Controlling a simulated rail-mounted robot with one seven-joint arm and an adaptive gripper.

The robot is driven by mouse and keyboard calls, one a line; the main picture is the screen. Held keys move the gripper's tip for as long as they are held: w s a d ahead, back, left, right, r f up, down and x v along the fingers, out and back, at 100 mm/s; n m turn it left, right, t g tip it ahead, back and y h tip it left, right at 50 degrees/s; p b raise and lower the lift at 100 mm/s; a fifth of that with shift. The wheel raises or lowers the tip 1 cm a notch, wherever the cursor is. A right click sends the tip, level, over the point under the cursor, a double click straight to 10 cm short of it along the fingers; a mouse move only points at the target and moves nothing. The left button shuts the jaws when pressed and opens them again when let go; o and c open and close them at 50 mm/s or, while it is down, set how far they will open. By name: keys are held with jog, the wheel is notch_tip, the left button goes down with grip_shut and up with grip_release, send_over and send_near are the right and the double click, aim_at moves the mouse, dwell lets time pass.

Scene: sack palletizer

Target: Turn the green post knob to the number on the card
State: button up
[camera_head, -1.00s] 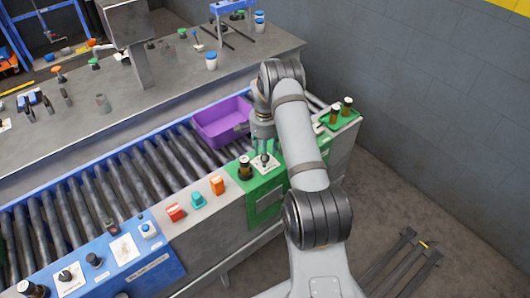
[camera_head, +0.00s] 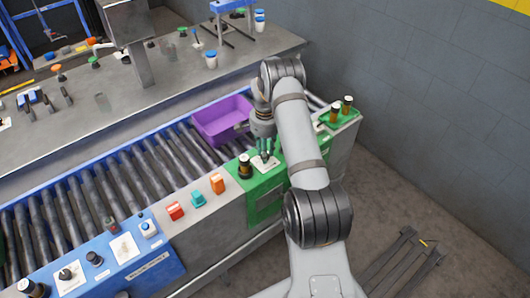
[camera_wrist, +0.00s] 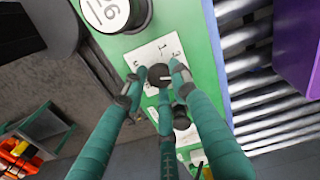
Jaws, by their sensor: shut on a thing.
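The green post (camera_head: 264,196) stands at the near side of the roller conveyor. On its top is a white dial plate (camera_wrist: 146,53) with printed marks around a dark round knob (camera_wrist: 158,75), which has a pale pointer line. My gripper (camera_head: 265,155) has teal fingers and comes down from above. In the wrist view my gripper (camera_wrist: 155,80) is shut on the knob, with fingertips around its sides. Fingers cover part of the plate, so the pointed-at number cannot be read. I cannot pick out a number card for certain.
A black cylinder with a round white face (camera_wrist: 106,12), marked with digits like 91 or 16, stands beside the plate. A purple bin (camera_head: 222,122) sits on the rollers behind.

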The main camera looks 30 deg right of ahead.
jog(key=shift+c, duration=0.3)
jog(key=n+b, duration=0.2)
jog(key=shift+f+n, duration=0.2)
jog(key=shift+n, duration=0.2)
jog(key=n+b, duration=0.2)
jog(key=n, duration=0.2)
jog(key=shift+r+n, duration=0.1)
jog(key=shift+n, duration=0.2)
jog(key=n+b, duration=0.1)
jog(key=n, duration=0.3)
jog(key=shift+n, duration=2.2)
jog(key=o, duration=1)
jog(key=shift+r, duration=0.1)
jog(key=shift+o, duration=0.8)
